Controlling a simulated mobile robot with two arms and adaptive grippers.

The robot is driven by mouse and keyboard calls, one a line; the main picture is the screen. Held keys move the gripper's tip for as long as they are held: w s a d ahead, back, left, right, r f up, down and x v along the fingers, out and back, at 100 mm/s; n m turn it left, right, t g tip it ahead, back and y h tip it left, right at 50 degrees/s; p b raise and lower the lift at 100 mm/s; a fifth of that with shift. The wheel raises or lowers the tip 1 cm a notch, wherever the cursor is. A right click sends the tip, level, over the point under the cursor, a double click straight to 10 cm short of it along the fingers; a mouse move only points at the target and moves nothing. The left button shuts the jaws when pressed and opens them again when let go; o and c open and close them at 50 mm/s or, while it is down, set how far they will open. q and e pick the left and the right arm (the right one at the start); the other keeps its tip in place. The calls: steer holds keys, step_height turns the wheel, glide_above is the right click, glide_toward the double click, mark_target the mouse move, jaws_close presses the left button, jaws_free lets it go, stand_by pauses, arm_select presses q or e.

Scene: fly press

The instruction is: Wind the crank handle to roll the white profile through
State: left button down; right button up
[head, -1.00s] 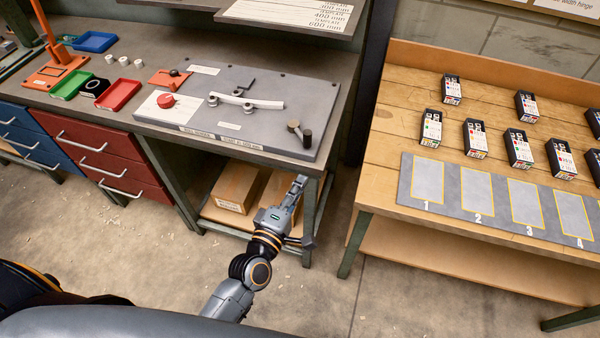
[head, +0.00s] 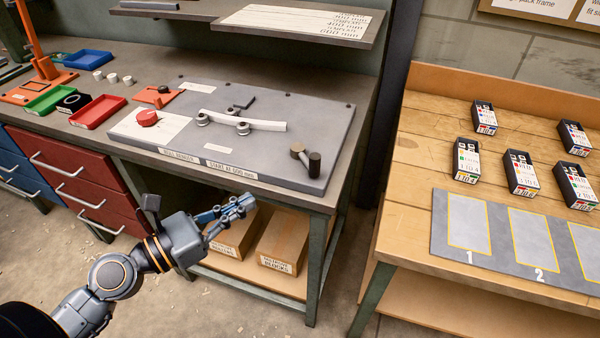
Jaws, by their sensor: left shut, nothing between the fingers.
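The roll bender's grey plate (head: 190,131) lies on the workbench at the centre of the head view. The white profile (head: 258,124), slightly curved, lies across the small rollers (head: 243,128). The crank handle (head: 314,164) has a dark upright knob at the plate's front right, with its arm running back left to a brownish hub (head: 297,150). A red knob (head: 148,118) sits at the plate's left. My left gripper (head: 247,203) is shut and empty, in front of the bench's front edge, below and left of the crank handle and apart from it. My right gripper is not in view.
Red (head: 97,111) and green (head: 49,100) trays stand left of the plate. Cardboard boxes (head: 283,240) lie on the shelf below. A wooden table (head: 425,130) with several dark boxes stands right, past a floor gap. A shelf (head: 300,26) overhangs the bench's back.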

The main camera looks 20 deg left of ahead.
mark_target(311, 165)
arm_select(q)
steer(key=p+x, duration=0.6)
steer(key=x, duration=0.6)
steer(key=shift+a+r, duration=0.1)
steer(key=shift+r, duration=0.1)
steer(key=shift+w+d+f+p, duration=0.1)
steer(key=shift+w+d+p, duration=0.2)
steer(key=shift+w, duration=0.15)
steer(key=shift+d+f, duration=0.1)
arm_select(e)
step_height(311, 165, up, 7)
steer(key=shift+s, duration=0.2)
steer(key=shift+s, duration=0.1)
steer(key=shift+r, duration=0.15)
